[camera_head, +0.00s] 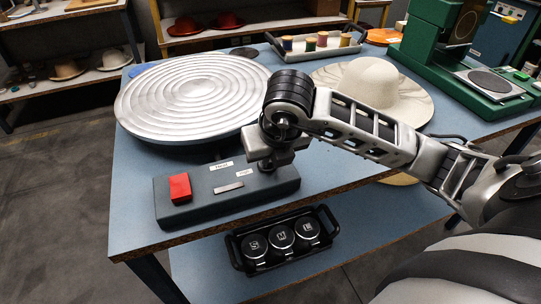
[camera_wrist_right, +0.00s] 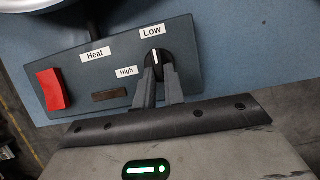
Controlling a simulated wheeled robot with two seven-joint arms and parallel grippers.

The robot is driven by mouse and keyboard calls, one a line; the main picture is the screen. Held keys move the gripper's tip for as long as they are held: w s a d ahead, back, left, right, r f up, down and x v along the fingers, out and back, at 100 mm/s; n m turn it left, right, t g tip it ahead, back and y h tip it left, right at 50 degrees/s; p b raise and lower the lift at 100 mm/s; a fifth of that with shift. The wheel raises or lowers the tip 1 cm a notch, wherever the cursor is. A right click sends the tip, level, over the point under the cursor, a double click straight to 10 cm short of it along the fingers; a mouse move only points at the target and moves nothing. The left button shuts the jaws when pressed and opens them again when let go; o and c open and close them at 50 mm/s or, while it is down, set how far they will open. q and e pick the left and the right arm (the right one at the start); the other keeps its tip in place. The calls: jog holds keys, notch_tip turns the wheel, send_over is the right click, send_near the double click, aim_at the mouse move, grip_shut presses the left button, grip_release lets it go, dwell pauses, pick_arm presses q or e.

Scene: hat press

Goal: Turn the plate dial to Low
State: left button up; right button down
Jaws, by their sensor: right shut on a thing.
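The plate dial (camera_wrist_right: 157,57) is a black knob with a white pointer line, seen in the right wrist view. The line points up the picture, towards the Low label (camera_wrist_right: 151,31); the High label (camera_wrist_right: 126,71) lies to the left. My right gripper (camera_wrist_right: 161,72) is shut on the dial, one finger on each side. In the head view my right gripper (camera_head: 275,163) comes down onto the right end of the dark control box (camera_head: 202,211), and hides the dial. My left gripper is in neither view.
The box also bears a red switch (camera_head: 180,187) and a Heat label (camera_wrist_right: 95,55). The round ribbed plate (camera_head: 192,97) is behind it. A cream hat (camera_head: 372,82) lies to the right, behind my right arm. A black caddy (camera_head: 282,239) sits on the lower shelf.

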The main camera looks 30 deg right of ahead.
jog(key=shift+r, duration=0.1)
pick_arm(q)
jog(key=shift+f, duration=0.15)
pick_arm(e)
jog(key=c, duration=1.5)
grip_release()
